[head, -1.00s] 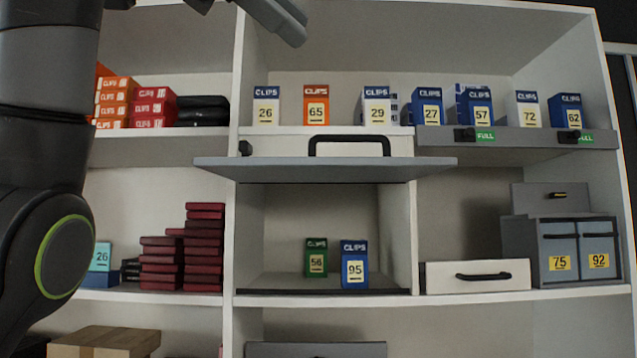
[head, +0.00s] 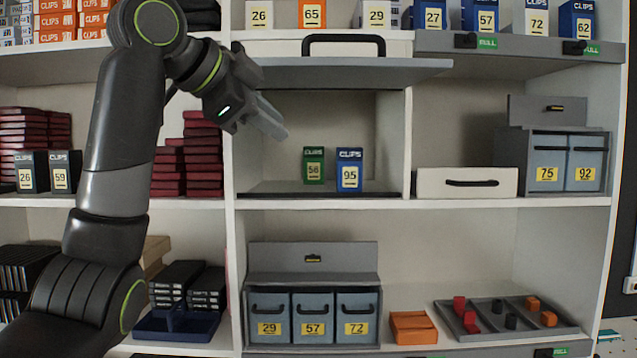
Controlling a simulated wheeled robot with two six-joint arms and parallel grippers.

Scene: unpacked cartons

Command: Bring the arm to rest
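My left arm (head: 120,150) comes up from the lower left of the head view and bends at the top. Its gripper (head: 272,120) points right and down, in front of the open middle compartment, left of the green 56 box (head: 314,165) and the blue 95 box (head: 349,170). I see no object in the gripper. Its fingers are seen edge-on, so I cannot tell whether they are open or shut. My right gripper is not in view.
A grey raised flap (head: 340,72) juts out just above the gripper. Dark red stacks (head: 203,160) stand behind the arm at left. Below are grey drawers (head: 312,300), an orange box (head: 413,328) and a sorting tray (head: 480,308). A white drawer (head: 467,182) stands at right.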

